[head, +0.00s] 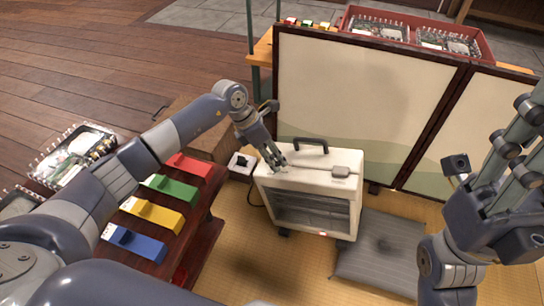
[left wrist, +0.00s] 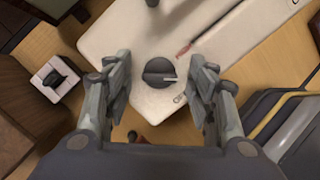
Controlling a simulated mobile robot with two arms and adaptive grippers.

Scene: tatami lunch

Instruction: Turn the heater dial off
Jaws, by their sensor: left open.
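The cream heater (head: 352,185) stands on the tatami with a black handle on top and a dark grille in front. A small red light shows low on its front. In the left wrist view, the round dark dial (left wrist: 158,73) sits on the heater's pale top (left wrist: 120,35), its light pointer mark towards the right. My left gripper (head: 279,160) is over the heater's left top end.
A white box with a black switch (head: 242,161) is left of the heater. A dark low table with red, green, yellow and blue blocks (head: 152,215) is at the left. A folding screen (head: 365,95) stands behind. A grey cushion (head: 385,250) lies at the heater's right.

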